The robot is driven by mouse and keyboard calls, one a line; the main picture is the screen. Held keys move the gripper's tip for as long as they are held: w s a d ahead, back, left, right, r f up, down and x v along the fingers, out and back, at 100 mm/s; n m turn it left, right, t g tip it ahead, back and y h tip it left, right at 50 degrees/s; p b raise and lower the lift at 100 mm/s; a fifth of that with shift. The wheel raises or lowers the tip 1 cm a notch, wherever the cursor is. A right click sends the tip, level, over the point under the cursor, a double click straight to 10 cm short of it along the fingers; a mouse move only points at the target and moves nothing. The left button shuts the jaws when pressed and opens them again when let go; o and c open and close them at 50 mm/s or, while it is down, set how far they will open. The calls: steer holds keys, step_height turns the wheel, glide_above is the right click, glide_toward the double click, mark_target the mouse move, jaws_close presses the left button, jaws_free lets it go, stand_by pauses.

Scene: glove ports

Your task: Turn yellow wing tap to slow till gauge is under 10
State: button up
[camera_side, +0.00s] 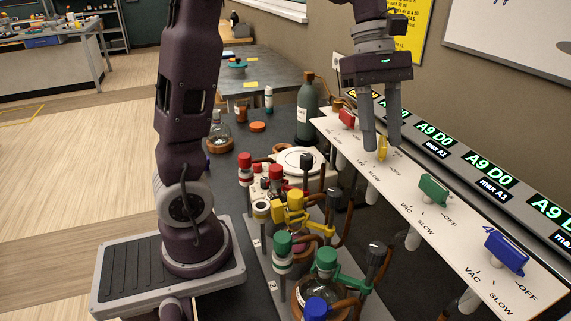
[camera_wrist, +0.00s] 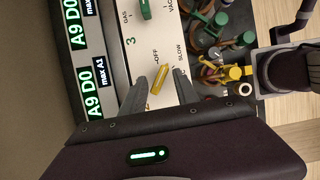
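The yellow wing tap (camera_side: 383,148) sits on the white sloped panel (camera_side: 405,186), between a red and a green tap. In the wrist view the tap (camera_wrist: 158,80) is a slanted yellow bar near the printed words OFF and SLOW; its exact setting is hard to tell. My gripper (camera_side: 382,146) points down with its fingers either side of the tap. In the wrist view the fingers of my gripper (camera_wrist: 160,74) stand apart with gaps to the tap, so it looks open. Gauge displays (camera_side: 436,134) read "A9 D0" in green with "max A1"; which belongs to the yellow tap is unclear.
A red tap (camera_side: 347,118), a green tap (camera_side: 433,190) and a blue tap (camera_side: 506,252) share the panel. Left of it stand clamps, tubing and flasks with coloured caps (camera_side: 327,260). A dark bottle (camera_side: 307,108) stands behind on the bench.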

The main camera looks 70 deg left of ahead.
step_height(320, 180, up, 7)
steer(key=s+a+m, duration=0.2)
steer(key=s+d+f+m+t+y, duration=0.1)
steer(key=s+f+m, duration=0.3)
steer(key=s+m, duration=0.4)
steer(key=s+d+f+m+t+y, duration=0.2)
steer(key=s+f+m+t+y, duration=0.1)
steer(key=s+m, duration=0.5)
step_height(320, 180, down, 2)
steer(key=shift+d+f+t, duration=0.1)
steer(key=shift+d+t, duration=0.05)
steer(key=shift+t, duration=0.65)
